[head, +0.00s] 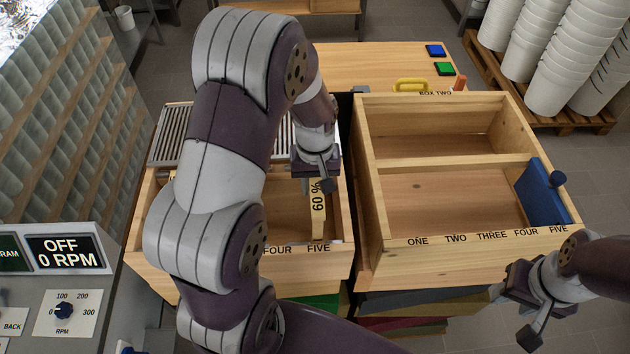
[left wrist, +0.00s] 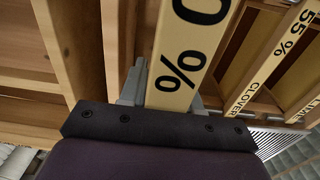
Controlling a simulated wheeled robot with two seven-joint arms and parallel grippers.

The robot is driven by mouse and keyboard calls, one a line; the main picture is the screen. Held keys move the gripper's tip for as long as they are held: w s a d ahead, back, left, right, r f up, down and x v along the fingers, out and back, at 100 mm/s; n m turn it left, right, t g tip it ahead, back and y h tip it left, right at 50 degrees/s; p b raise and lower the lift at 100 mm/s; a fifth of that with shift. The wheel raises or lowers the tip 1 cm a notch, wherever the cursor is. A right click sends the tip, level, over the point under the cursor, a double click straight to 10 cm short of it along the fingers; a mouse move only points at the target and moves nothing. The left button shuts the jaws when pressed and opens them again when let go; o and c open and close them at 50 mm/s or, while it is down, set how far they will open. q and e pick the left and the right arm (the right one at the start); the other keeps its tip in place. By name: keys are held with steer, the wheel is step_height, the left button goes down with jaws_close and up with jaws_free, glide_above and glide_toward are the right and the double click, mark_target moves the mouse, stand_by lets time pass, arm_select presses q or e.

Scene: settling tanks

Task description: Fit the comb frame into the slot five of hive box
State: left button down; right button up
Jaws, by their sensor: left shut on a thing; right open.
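The comb frame (head: 318,212), a pale wooden bar marked "60 %", lies lengthwise at the right side of the left box (head: 313,268). Its near end is by the "FIVE" label on that box's front wall; I cannot tell whether it is fully down. My left gripper (head: 317,182) is shut on the frame. In the left wrist view its grey fingers flank the frame bar (left wrist: 185,50). The right-hand box (head: 470,256), labelled "ONE" to "FIVE" and "BOX TWO", stands beside it. My right gripper (head: 523,310) is open and empty at its front right corner.
A blue panel (head: 542,193) stands at the right inside box two, which is otherwise mostly empty. Other labelled frames (left wrist: 262,65) show in the left wrist view. White buckets (head: 560,60) are stacked at the back right.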

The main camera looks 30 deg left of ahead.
arm_select(q)
step_height(320, 180, down, 12)
steer(key=b, duration=0.7)
steer(key=shift+r+b, duration=0.2)
steer(key=shift+b, duration=0.15)
stand_by(3.3)
steer(key=c, duration=0.7)
jaws_free()
step_height(320, 180, up, 13)
steer(key=shift+f+b, duration=0.15)
steer(key=shift+b, duration=0.55)
